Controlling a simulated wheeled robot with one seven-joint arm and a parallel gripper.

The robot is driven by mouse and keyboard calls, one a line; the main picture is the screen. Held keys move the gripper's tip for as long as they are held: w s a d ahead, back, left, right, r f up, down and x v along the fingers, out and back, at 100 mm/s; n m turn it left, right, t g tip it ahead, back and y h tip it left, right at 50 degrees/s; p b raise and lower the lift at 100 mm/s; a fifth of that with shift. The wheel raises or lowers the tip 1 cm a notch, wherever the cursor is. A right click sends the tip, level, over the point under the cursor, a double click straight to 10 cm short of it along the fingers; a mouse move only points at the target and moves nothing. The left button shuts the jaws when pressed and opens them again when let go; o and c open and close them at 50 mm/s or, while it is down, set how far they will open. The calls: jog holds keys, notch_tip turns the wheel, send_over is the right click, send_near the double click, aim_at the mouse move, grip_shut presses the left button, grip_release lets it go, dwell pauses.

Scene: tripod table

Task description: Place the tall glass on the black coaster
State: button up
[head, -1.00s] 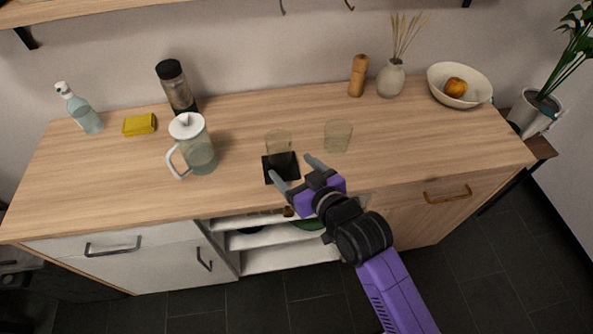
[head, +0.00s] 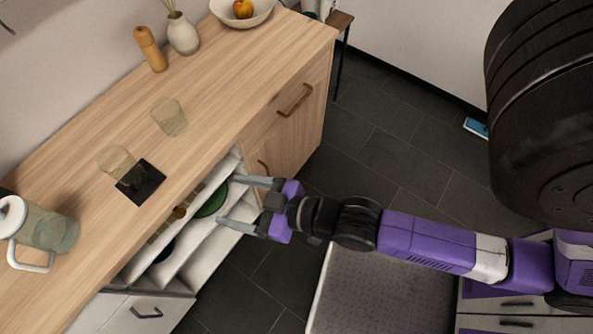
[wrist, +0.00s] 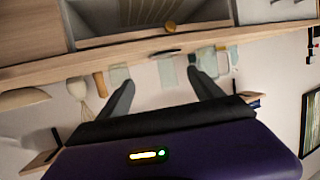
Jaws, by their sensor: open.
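The black coaster (head: 150,187) lies on the wooden counter near its front edge. A clear glass (head: 115,160) stands upright with its lower part over the coaster; its base appears to rest on it, toward the left side. In the wrist view this glass (wrist: 167,73) looks the taller of the two, with the dark coaster at its base. A second clear glass (head: 169,117) stands apart, up and right of the coaster. My gripper (head: 244,202) is open and empty, out in front of the counter and clear of both glasses.
The pitcher (head: 45,228) is left of the coaster. A pepper mill (head: 150,48), a vase (head: 183,33) and a fruit bowl (head: 243,12) are farther back. Open shelves (head: 190,235) holding dishes lie below the counter, by my fingers. Dark floor (head: 400,140) is free to the right.

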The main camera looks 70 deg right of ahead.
jog(key=w+r+v, duration=0.1)
jog(key=r+v, duration=0.1)
jog(key=v, duration=1.4)
jog(key=shift+s+a+r, duration=0.2)
jog(key=shift+s+r, duration=0.05)
jog(key=shift+r, duration=0.15)
